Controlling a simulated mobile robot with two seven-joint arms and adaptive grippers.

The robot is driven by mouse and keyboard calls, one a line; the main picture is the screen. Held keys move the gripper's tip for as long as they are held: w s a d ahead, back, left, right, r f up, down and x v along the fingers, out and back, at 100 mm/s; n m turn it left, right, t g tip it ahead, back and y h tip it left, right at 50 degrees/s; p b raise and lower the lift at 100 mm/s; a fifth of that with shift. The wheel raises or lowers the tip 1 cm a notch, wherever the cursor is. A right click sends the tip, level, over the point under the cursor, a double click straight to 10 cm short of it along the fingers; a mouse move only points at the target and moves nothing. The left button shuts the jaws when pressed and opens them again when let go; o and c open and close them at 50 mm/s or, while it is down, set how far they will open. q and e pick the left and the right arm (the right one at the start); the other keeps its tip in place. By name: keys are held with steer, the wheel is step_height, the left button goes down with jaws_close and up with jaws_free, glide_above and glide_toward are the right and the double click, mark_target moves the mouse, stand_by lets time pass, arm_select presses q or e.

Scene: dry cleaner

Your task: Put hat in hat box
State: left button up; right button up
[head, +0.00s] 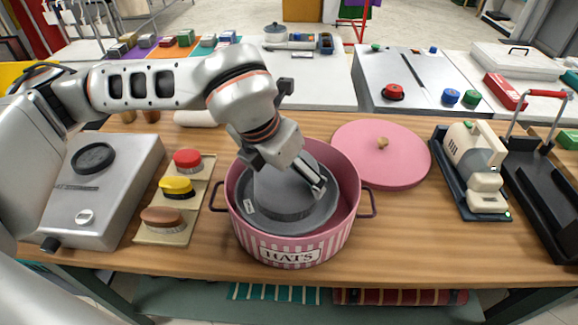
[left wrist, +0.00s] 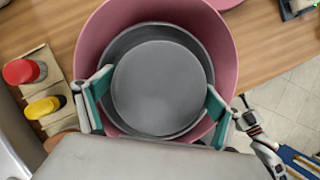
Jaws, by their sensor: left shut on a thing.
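A grey hat (head: 293,199) with a flat crown and a wide brim is inside the open pink hat box (head: 291,245), which has a striped side, a "HATS" label and two side handles. The hat is slightly tilted in the head view, its brim within the box's rim. My left gripper (head: 309,177) is above the box and shut on the hat. In the left wrist view its fingers (left wrist: 155,102) are on either side of the hat's round crown (left wrist: 158,88). The round pink lid (head: 381,158) lies on the table to the right of the box.
A tray with red, yellow and brown brushes (head: 172,204) stands left of the box, beside a grey metal case (head: 98,190). A cream machine on a dark base (head: 474,170) stands at the right. Bare wooden table (head: 410,235) lies right of the box.

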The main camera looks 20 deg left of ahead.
arm_select(q)
step_height(320, 180, down, 6)
steer(key=b, duration=0.3)
steer(key=shift+r, duration=0.15)
steer(key=shift+f+b, duration=0.3)
steer(key=shift+f, duration=0.65)
arm_select(e)
steer(key=f, duration=0.1)
steer(key=d+f, duration=0.1)
steer(key=shift+w+f, duration=0.3)
steer(key=shift+r, duration=0.1)
arm_select(q)
steer(key=o, duration=0.8)
steer(key=shift+o, duration=0.5)
